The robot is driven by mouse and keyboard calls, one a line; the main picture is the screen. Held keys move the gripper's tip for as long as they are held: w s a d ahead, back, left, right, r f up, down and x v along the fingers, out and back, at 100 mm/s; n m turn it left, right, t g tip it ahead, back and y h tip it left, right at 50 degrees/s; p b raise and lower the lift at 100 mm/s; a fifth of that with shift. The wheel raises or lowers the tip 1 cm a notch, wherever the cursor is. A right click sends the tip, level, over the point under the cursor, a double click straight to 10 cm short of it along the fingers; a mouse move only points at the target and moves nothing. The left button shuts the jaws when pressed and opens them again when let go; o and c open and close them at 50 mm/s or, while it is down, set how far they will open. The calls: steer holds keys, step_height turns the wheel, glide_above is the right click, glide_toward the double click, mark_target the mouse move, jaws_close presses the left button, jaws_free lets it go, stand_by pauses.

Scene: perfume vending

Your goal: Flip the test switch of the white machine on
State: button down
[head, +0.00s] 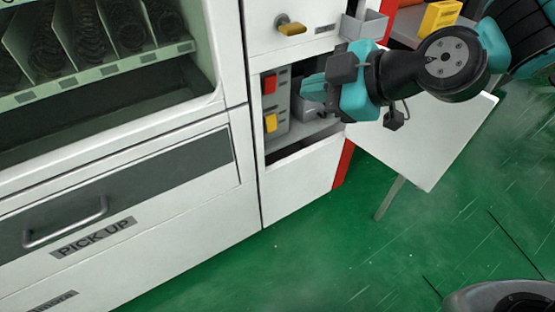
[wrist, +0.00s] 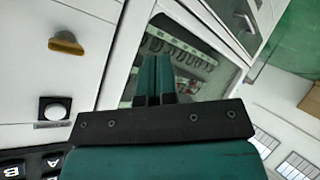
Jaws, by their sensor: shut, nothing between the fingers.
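The white machine (head: 185,185) fills the left and middle of the head view. Its open compartment has a grey panel with a red switch (head: 270,84) above a yellow switch (head: 271,122). Their labels are too small to read, so I cannot tell which is the test switch or how each is set. My gripper (head: 304,80) is shut and empty, its teal fingers pointing left at the compartment, just right of the red switch. I see no clear contact. In the wrist view my gripper (wrist: 155,62) has its fingers together, and neither switch shows.
An open white door panel (head: 430,135) stands right of the compartment, below my arm. A yellow knob (head: 291,29) sticks out above the compartment; it also shows in the wrist view (wrist: 66,43). A yellow box (head: 440,16) lies behind. Green floor (head: 300,250) in front is clear.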

steer(key=w+f+n+t+b, duration=0.2)
steer(key=w+f+t+b, duration=0.1)
steer(key=f+b, duration=0.7)
steer(key=w+f+n+t+h+b, duration=0.1)
steer(key=w+f+n+t+b, duration=0.2)
steer(key=w+f+b, duration=0.3)
step_height(320, 180, down, 11)
steer(key=d+t+b, duration=0.1)
steer(key=b, duration=0.4)
steer(key=shift+f+n+b, duration=0.15)
steer(key=shift+n+b, duration=0.15)
steer(key=p, duration=0.8)
glide_toward(272, 130)
steer(key=x, duration=0.6)
steer(key=shift+w+f, duration=0.1)
steer(key=shift+w+a+b, duration=0.3)
steer(key=shift+w+a, duration=0.1)
steer(key=shift+w, duration=0.2)
steer(key=shift+f, duration=0.1)
